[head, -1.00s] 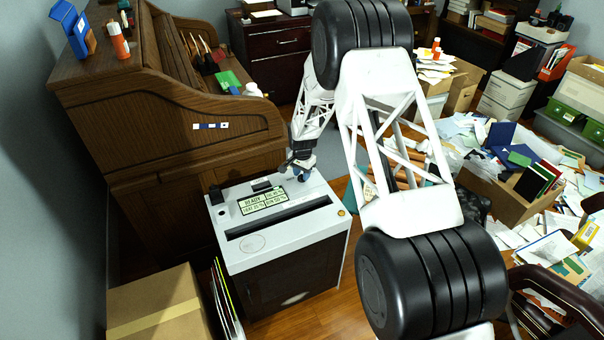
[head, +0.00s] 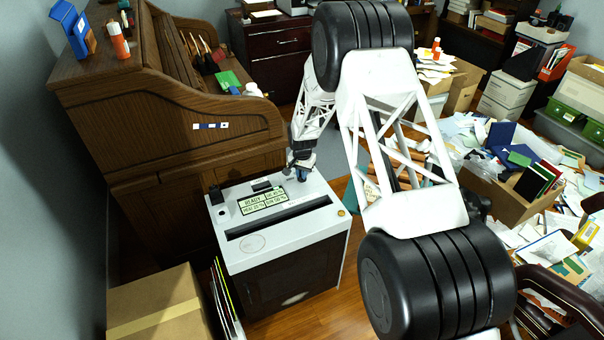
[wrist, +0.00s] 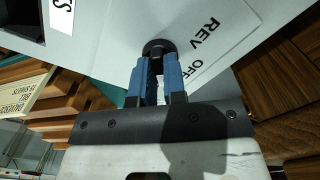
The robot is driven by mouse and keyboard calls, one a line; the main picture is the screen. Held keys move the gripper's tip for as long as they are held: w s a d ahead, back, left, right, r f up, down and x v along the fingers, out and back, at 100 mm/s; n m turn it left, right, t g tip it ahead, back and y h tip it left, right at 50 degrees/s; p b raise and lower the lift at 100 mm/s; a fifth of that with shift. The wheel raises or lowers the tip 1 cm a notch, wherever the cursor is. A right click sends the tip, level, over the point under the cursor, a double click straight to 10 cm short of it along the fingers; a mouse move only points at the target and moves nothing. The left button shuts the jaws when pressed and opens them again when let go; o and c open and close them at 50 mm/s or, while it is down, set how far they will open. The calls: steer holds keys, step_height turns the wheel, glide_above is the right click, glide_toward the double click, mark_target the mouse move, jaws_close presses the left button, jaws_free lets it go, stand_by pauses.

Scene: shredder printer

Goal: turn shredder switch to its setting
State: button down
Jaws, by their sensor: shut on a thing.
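The shredder (head: 285,262) is a grey-white topped cabinet with a dark front, standing in the middle of the head view. Its switch (wrist: 158,46) is a round black knob on the top panel in the wrist view, beside a label plate (wrist: 205,35) reading "REV" and "OFF". My gripper (wrist: 158,70) has blue fingers and is shut on the knob. In the head view my gripper (head: 302,174) is at the back right of the shredder top and hides the knob. The knob's pointer does not show, so I cannot tell its setting.
A wooden roll-top desk (head: 190,140) stands close behind and left of the shredder. The shredder top has a display (head: 263,201) and a long paper slot (head: 278,217). A cardboard box (head: 155,305) is at front left, and papers litter the floor at right.

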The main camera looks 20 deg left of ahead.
steer(key=n, duration=0.9)
steer(key=shift+n, duration=0.3)
stand_by(0.3)
steer(key=c, duration=1.2)
jaws_free()
steer(key=shift+r, duration=0.1)
steer(key=shift+r, duration=3.8)
